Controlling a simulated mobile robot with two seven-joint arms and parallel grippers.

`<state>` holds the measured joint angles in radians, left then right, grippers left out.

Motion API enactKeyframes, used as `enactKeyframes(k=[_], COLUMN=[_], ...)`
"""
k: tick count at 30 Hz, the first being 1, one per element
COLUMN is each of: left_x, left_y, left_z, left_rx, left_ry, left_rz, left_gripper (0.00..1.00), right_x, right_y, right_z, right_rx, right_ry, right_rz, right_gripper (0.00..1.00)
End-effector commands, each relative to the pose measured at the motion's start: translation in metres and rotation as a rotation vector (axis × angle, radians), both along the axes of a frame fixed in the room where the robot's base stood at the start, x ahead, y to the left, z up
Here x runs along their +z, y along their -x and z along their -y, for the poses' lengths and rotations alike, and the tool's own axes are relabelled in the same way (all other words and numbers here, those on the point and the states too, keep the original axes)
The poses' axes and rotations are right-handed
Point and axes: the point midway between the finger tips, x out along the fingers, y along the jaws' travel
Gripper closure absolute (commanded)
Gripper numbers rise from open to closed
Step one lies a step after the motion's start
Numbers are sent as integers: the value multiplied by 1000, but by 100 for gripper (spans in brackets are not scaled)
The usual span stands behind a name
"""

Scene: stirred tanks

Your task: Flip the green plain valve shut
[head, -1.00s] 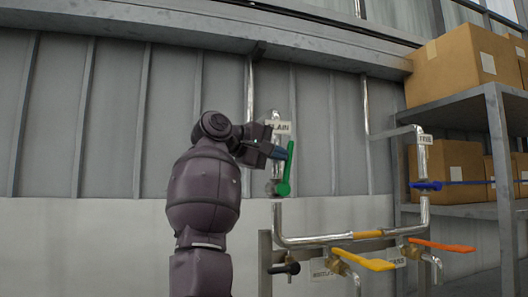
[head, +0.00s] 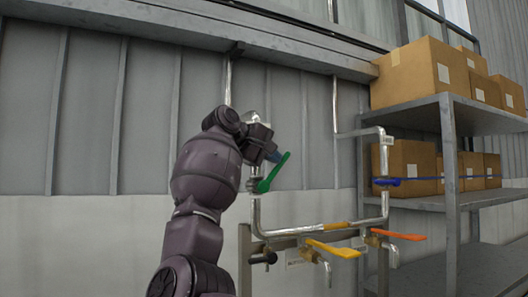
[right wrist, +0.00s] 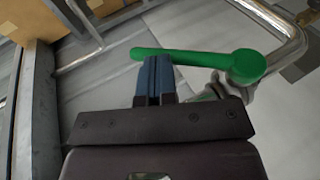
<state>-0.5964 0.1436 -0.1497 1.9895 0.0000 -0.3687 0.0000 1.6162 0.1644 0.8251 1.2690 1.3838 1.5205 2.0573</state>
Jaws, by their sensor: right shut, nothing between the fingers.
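The green valve handle (head: 274,172) sits on the left vertical pipe in the head view, tilted up to the right from its pivot. In the right wrist view the green handle (right wrist: 195,58) runs across the picture, with its round hub at the right by the metal pipe. My right gripper (head: 273,155) is shut and empty, its blue fingertips at the upper left side of the handle. In the right wrist view the shut fingers (right wrist: 155,75) reach the handle's edge near its free end; they look in contact or very close. My arm hides the PLAIN label. My left gripper is out of view.
A blue handle (head: 388,182) sits on the right pipe. Yellow (head: 333,249), orange (head: 399,235) and black (head: 263,258) handles are on the lower pipes. A grey shelf (head: 450,150) with cardboard boxes (head: 420,80) stands at the right.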

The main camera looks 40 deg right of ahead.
Motion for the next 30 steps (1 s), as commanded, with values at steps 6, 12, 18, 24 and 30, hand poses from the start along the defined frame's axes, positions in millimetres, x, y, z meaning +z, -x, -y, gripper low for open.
enactKeyframes(k=[6,12,18,24,30], left_x=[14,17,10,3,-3], left_y=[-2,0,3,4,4], left_z=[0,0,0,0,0], left_rx=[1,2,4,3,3], left_ry=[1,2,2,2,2], left_rz=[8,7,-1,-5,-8], left_gripper=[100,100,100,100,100], right_x=[-1,-14,-27,-37,-44], right_y=[6,8,10,12,13], right_z=[17,28,39,45,49], right_rx=[1,-1,0,0,0], right_ry=[-215,-250,-250,-248,-249], right_rz=[61,68,66,66,66], right_gripper=[100,100,100,100,100])
